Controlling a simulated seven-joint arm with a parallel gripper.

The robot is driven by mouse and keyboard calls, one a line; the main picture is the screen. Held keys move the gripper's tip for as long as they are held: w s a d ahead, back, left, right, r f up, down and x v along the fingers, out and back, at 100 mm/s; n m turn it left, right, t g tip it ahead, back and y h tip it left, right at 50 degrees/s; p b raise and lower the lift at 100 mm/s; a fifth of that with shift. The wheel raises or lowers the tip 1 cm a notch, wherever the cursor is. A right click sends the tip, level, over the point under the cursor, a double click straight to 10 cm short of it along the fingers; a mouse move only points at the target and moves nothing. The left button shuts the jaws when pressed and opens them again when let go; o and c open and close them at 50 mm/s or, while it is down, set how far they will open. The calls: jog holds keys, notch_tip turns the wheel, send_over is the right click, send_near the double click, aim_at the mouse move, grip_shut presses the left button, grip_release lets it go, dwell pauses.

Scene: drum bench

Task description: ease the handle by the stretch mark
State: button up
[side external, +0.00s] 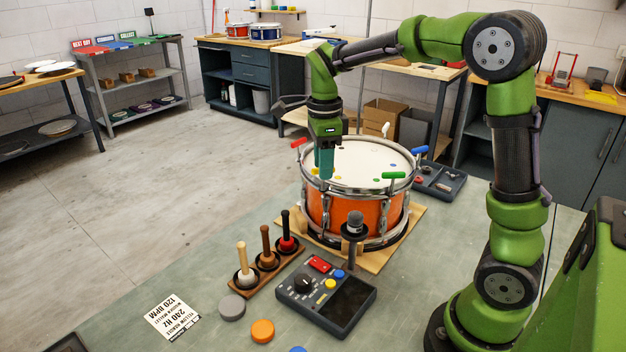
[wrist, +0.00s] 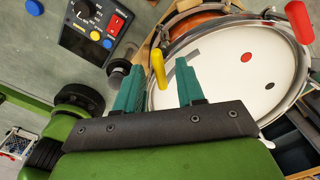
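An orange drum (side external: 345,217) with a white head stands on a wooden board. Coloured handles sit around its rim: red (side external: 299,143), white (side external: 385,130), blue (side external: 419,150) and green (side external: 393,175). A yellow handle (wrist: 158,72) shows in the wrist view at the rim, between my gripper's teal fingers. A grey streak (wrist: 188,54) marks the drum head beside it. The fingers stand apart, with visible gaps around the handle. I cannot tell how far the tips are above it.
A microphone (side external: 355,222) stands close to the drum's front. A mallet rack (side external: 268,272) and a control box (side external: 326,297) with a dial lie nearer. A white card (side external: 172,317) reads 240 HZ and 120 BPM. A dark tray (side external: 438,181) lies behind right.

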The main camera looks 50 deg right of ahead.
jog(key=shift+f, duration=0.9)
grip_shut()
jog(key=shift+n, duration=0.4)
jog(key=n, duration=0.3)
jog(key=shift+n, duration=2.5)
jog(key=shift+r, duration=0.1)
